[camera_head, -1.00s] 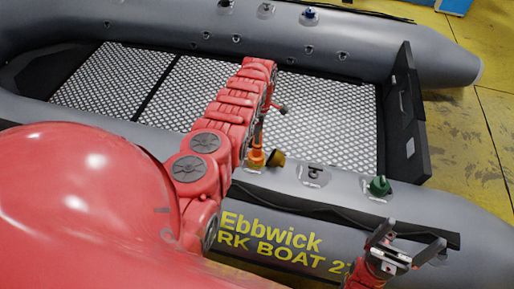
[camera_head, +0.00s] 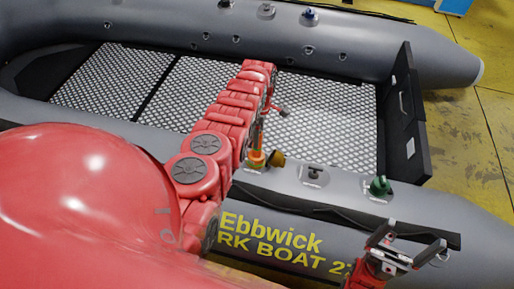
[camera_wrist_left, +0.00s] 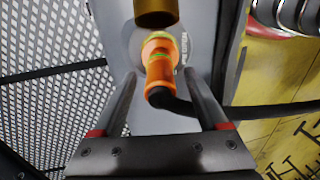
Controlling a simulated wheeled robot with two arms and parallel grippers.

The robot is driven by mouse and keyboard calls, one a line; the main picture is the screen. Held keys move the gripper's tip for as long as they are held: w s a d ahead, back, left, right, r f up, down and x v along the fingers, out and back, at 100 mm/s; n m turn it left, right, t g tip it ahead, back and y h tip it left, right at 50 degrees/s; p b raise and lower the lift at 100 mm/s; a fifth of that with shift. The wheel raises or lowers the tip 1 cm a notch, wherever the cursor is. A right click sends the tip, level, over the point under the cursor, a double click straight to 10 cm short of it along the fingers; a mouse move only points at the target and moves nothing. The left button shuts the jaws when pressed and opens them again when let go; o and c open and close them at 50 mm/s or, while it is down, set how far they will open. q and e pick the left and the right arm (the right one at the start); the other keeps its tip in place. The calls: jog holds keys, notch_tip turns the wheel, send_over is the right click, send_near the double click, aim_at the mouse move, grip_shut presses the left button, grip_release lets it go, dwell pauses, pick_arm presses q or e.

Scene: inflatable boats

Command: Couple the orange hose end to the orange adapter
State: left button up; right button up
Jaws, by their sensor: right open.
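The orange hose end (camera_wrist_left: 160,75) stands upright in the left wrist view, with a black hose bending away to the right. It lines up with the paler orange adapter (camera_wrist_left: 158,45) on the grey tube and appears to touch it; whether they are locked cannot be told. The adapter also shows in the head view (camera_head: 256,159). My left gripper (camera_wrist_left: 162,78) is open, with one finger on each side of the hose end and gaps visible. In the head view, my left gripper (camera_head: 258,140) is above the adapter, partly hidden. My right gripper (camera_head: 412,240) is open and empty at lower right.
A brown-gold cap (camera_head: 277,158) sits close beside the adapter. A dark valve (camera_head: 314,174) and a green fitting (camera_head: 380,186) stand farther right along the grey tube (camera_head: 345,190). Yellow floor (camera_head: 465,130) lies right.

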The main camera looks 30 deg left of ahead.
pick_arm(q)
jog(key=shift+w+r, duration=0.1)
jog(key=shift+r, duration=0.3)
jog(key=d+b+v, duration=0.1)
jog(key=b+v, duration=0.1)
jog(key=v, duration=1.4)
jog(key=shift+a+r, duration=0.35)
jog(key=shift+a, duration=0.15)
